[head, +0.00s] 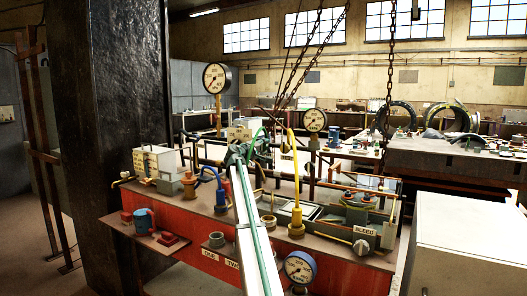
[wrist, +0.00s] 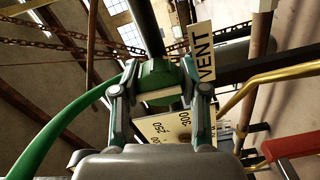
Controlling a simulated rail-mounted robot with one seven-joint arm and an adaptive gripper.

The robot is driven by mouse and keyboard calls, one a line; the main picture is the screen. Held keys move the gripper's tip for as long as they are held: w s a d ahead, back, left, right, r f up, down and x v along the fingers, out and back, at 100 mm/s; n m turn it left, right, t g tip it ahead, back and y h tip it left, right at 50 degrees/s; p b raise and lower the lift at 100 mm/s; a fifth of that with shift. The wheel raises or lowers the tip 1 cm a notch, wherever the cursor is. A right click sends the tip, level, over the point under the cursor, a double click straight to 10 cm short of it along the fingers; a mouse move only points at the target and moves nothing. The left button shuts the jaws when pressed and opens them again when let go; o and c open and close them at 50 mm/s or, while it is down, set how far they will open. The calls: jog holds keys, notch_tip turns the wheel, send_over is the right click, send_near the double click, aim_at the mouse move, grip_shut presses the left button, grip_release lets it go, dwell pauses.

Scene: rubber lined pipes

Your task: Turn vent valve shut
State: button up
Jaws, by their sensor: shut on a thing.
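My gripper (wrist: 160,70) is shut on a green valve knob (wrist: 157,79), with one finger on each side of it. I take this knob for the vent valve, as a sign reading VENT (wrist: 202,53) stands just right of it in the wrist view. A dark pipe runs up from behind the knob. In the head view my gripper (head: 250,152) is at the pipework above the red bench, beyond my pale arm. The knob is too small and covered there to make out, and its turn angle cannot be told.
A yellow hose (head: 295,170) stands right of my gripper, and a green hose (wrist: 72,107) curves past its left. Dial gauges (head: 216,78) (head: 313,120) rise behind. A BLEED knob (head: 361,247) is at the red bench's front right. Chains (head: 391,80) hang behind.

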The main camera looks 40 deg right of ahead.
dwell(0.3)
jog(key=o, duration=1.1)
jog(key=shift+o, duration=0.2)
jog(key=shift+a, duration=0.1)
jog(key=v, duration=1.1)
jog(key=shift+a, duration=0.4)
jog(key=shift+s, duration=0.1)
